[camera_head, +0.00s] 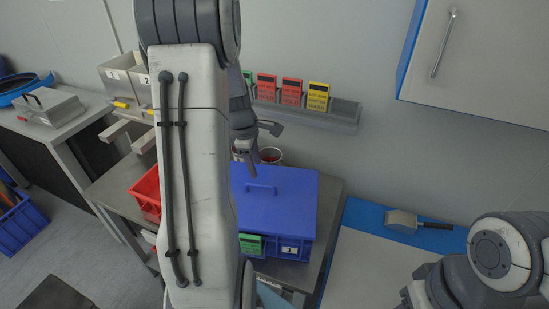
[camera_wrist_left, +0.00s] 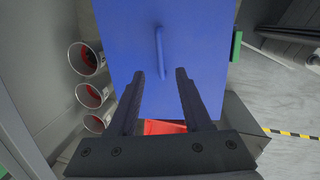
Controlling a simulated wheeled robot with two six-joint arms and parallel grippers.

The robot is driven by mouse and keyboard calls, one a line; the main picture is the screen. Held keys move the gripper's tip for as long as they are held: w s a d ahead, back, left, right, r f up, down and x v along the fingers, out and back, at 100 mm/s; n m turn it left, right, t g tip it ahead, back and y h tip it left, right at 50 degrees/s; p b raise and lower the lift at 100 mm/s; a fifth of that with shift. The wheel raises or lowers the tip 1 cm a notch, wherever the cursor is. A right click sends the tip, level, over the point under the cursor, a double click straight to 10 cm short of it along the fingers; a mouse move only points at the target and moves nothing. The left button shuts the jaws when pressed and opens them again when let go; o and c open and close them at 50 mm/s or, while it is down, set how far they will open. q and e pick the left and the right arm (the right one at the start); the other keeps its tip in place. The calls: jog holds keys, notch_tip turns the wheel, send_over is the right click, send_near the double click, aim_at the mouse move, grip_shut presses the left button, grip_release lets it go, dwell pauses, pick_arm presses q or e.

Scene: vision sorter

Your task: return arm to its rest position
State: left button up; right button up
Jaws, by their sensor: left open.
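My left arm rises through the middle of the head view and covers part of the table. My left gripper (camera_head: 262,150) points down above the blue lidded box (camera_head: 285,200). In the left wrist view the gripper (camera_wrist_left: 164,75) is open, with its two fingers apart and nothing between them. The blue lid (camera_wrist_left: 205,40) with its bar handle lies beyond the fingertips. My right arm shows only in part at the lower right of the head view, and its gripper is not visible.
A red bin (camera_head: 147,192) stands left of the blue box. Cups (camera_head: 270,156) stand behind it. A wall rail (camera_head: 345,112) holds coloured cards. A wall cabinet (camera_head: 480,62) hangs at upper right. A scoop (camera_head: 402,221) lies on the right-hand surface.

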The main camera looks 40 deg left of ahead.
pick_arm(q)
jog(key=s+d+r+m+h+b, duration=0.1)
jog(key=d+m, duration=0.6)
jog(key=d, duration=0.4)
jog(key=s+d+r+m+b, duration=0.1)
jog(key=s+d+r+m, duration=0.1)
jog(key=d+m, duration=0.65)
jog(key=s+d+m+g+b, duration=0.1)
jog(key=s+d+m+g, duration=0.1)
jog(key=s+d+m, duration=1.3)
jog(key=shift+s+b, duration=0.3)
jog(key=shift+s, duration=0.45)
jog(key=shift+f, duration=0.1)
